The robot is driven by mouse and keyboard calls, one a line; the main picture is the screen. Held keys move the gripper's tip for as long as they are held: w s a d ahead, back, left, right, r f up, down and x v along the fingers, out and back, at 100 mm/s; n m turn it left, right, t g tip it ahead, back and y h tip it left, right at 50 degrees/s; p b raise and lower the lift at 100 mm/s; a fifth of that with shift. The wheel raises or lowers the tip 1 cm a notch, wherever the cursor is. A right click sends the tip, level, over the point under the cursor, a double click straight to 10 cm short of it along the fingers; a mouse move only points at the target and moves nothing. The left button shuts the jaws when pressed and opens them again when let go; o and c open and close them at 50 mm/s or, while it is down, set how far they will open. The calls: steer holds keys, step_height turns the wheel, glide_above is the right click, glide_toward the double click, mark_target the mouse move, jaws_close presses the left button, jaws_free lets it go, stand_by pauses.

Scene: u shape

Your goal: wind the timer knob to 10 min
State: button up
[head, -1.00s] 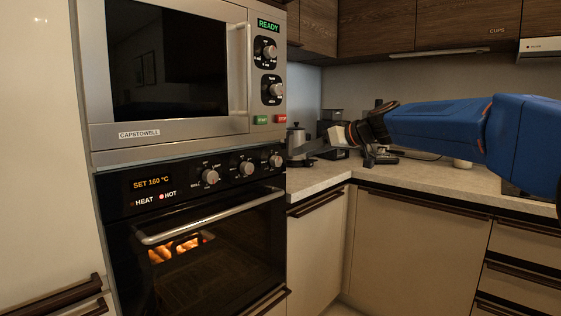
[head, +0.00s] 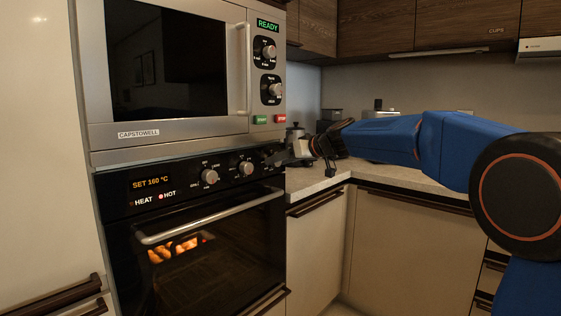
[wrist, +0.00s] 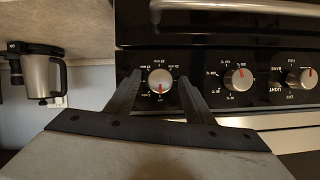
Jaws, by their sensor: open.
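The timer knob (wrist: 160,80) is a round silver knob with a red mark, the leftmost of the oven knobs in the wrist view. That view is upside down, and the mark points to its bottom edge; the small labels around the knob are hard to read. My gripper (wrist: 159,77) is open, with one dark finger on each side of the knob. I cannot tell whether the fingers touch it. In the head view my gripper (head: 272,158) is at the right end of the oven panel and hides this knob.
Two other knobs, the middle one (head: 246,168) and the light one (head: 210,177), sit left of the gripper in the head view. The oven door handle (head: 210,216) runs below the panel. A microwave (head: 170,136) is above. The counter (head: 310,181) holds a metal pot (head: 294,133).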

steer(key=shift+c, duration=0.6)
steer(key=c, duration=0.9)
steer(key=m+g+y, duration=0.1)
steer(key=m, duration=0.2)
steer(key=m+g+y, duration=0.1)
steer(key=m+y, duration=0.1)
steer(key=m, duration=0.1)
steer(key=m+g+y, duration=0.1)
steer(key=m+y, duration=0.1)
steer(key=m, duration=0.2)
steer(key=shift+w+d+f, duration=0.25)
steer(key=shift+w+f, duration=0.05)
steer(key=shift+f, duration=0.05)
steer(key=m+y, duration=0.1)
steer(key=m, duration=0.3)
steer(key=shift+f+y, duration=0.15)
steer(key=shift+y, duration=0.25)
steer(key=shift+m, duration=0.4)
